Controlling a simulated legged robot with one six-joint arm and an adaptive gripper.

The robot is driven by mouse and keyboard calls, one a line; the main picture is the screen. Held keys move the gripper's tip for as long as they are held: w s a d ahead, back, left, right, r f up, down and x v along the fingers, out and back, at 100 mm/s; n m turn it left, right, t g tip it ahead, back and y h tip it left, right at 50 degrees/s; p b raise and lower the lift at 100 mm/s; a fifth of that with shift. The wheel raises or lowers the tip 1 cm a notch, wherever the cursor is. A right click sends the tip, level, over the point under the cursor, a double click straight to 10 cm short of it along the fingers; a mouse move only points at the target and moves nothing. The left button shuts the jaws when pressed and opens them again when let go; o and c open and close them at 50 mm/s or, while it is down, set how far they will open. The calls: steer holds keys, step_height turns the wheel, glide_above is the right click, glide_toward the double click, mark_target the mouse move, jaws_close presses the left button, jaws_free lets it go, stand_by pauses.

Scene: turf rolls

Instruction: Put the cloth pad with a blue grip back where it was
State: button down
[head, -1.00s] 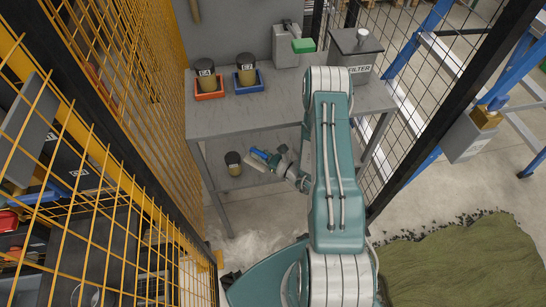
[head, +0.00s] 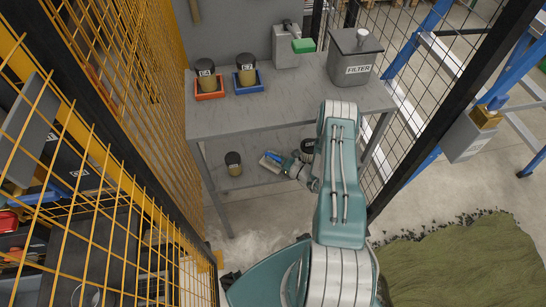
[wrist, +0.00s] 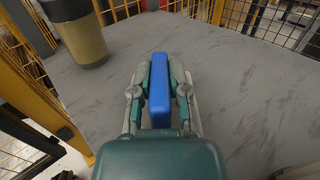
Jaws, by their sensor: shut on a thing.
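My gripper (wrist: 159,85) is shut on the blue grip (wrist: 159,92) of the cloth pad, one finger on each side. In the head view, my gripper (head: 285,165) is at the bench's lower shelf (head: 218,178), with the pad's pale part (head: 267,164) showing beside the blue grip. I cannot tell whether the pad touches the shelf. A dark-lidded tan jar (head: 234,164) stands on that shelf to the left of the gripper; it also shows in the wrist view (wrist: 78,32).
On the bench top (head: 290,105) stand jars in a red tray (head: 209,96) and a blue tray (head: 249,90), and a grey FILTER box (head: 355,57). A dark round thing (head: 307,145) is partly hidden behind my arm. Mesh fences flank the bench. The shelf ahead is mostly clear.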

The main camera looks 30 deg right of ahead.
steer(key=shift+f, duration=0.1)
steer(key=c, duration=0.6)
jaws_free()
steer(key=v, duration=1.2)
steer(key=shift+s, duration=0.1)
